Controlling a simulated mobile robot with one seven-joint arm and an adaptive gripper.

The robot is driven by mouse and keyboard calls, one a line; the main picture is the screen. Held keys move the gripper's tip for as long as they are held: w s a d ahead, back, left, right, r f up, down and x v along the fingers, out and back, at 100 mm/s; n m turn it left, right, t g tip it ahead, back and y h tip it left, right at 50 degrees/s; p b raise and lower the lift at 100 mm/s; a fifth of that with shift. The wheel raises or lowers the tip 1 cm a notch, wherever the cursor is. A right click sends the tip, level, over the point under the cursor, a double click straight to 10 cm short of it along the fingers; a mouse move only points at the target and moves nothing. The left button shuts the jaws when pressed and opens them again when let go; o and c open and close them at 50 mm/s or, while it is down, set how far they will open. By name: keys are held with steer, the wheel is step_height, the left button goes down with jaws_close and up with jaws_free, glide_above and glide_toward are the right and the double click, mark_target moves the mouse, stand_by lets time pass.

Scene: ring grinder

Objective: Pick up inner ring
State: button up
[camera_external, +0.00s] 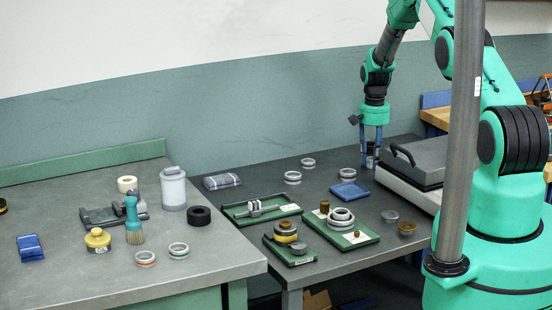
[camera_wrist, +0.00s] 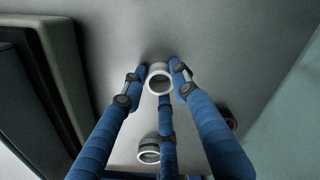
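A pale metal ring (camera_wrist: 159,79) lies on the dark table surface in the wrist view, between the fingertips of my gripper (camera_wrist: 160,72). My gripper's blue fingers flank it closely at left and right, and a third finger is below it in the picture. I cannot tell whether they press on it. In the external view my gripper (camera_external: 370,150) points straight down at the back of the dark table, left of a grey case. The ring there is partly hidden by the fingers. Which ring is the inner ring is not marked.
A second ring (camera_wrist: 149,150) lies close by in the wrist view. The grey case (camera_external: 414,161) stands close at right. Green trays (camera_external: 339,229) with parts lie in front.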

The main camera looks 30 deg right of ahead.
mark_target(372, 158)
jaws_close()
steer(key=shift+r, duration=0.1)
step_height(372, 158, up, 10)
stand_by(0.6)
stand_by(0.5)
